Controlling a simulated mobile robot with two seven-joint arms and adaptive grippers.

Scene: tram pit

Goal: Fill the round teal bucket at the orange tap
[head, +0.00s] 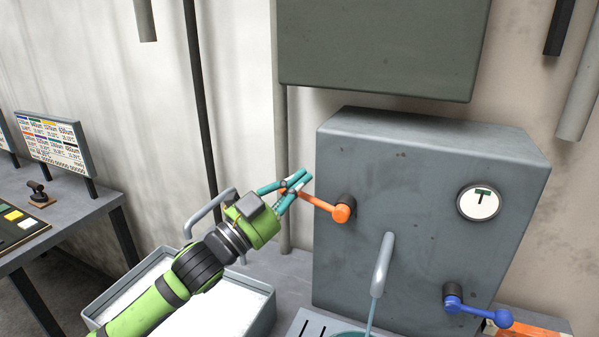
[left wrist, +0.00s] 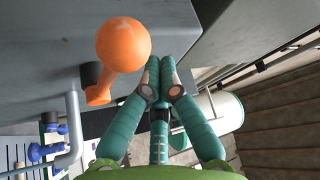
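The orange tap (head: 341,213) is a lever on the front of a grey cabinet, pointing left and slightly up. Its ball end (left wrist: 123,45) looms large in the left wrist view. My left gripper (head: 307,181) is at that end, partly covering it in the head view. Its teal fingers (left wrist: 161,75) are together in the left wrist view, with the ball beside them, not between them. Contact is unclear. A spout (head: 383,263) has a thin stream (head: 371,315) below it. The teal bucket (head: 350,334) shows only its rim at the bottom edge. My right gripper is out of view.
A blue lever (head: 477,309) and a round gauge (head: 479,203) are on the cabinet (head: 410,170). A grey tub (head: 262,303) with pale contents lies below my left arm. A bent rail (head: 205,212) stands behind the arm. A table (head: 75,205) is at left.

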